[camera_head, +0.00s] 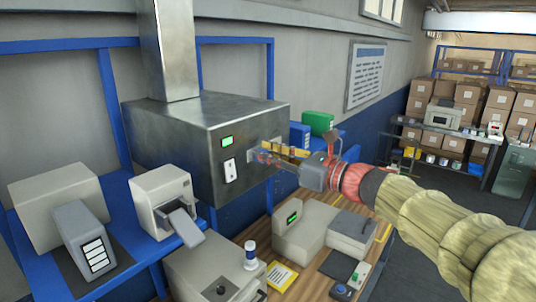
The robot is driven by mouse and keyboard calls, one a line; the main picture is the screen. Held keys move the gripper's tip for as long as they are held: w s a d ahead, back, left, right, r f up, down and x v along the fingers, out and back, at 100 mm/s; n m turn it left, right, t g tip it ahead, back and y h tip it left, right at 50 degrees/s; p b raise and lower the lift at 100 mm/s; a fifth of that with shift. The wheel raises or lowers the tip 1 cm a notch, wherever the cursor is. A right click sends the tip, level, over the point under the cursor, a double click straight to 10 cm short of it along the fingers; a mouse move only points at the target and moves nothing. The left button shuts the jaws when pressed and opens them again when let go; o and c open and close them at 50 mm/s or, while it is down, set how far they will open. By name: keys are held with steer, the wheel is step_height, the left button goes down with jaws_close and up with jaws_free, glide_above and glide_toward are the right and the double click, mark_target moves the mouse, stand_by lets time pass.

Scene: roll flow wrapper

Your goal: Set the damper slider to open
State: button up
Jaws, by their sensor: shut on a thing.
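A grey metal hood (170,135) with a duct rising from its top hangs on the wall. My arm reaches in from the right, and my gripper (263,158) is at the right part of the hood's front face. Its fingers are closed on a small part there, which looks like the damper slider; the fingers largely hide it. Yellow and red marks show around the fingertips. The slider's setting cannot be read at this size.
A green display (226,141) and a white switch plate (229,170) are left of my gripper. A green box (317,123) is behind it. A blue shelf on the left holds several devices.

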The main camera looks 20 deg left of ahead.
mark_target(277, 139)
jaws_close()
steer(key=shift+w, duration=0.1)
steer(key=w+d+p, duration=0.1)
steer(key=w, duration=0.1)
steer(key=w+d, duration=0.1)
steer(key=w, duration=0.2)
steer(key=w+d+p, duration=0.1)
steer(key=w, duration=0.2)
steer(key=shift+w+d+r+p, duration=0.1)
steer(key=shift+w+d+p, duration=0.05)
steer(key=shift+d+p, duration=0.15)
steer(key=shift+o, duration=1.4)
jaws_free()
steer(key=o, duration=0.4)
steer(key=shift+w, duration=0.2)
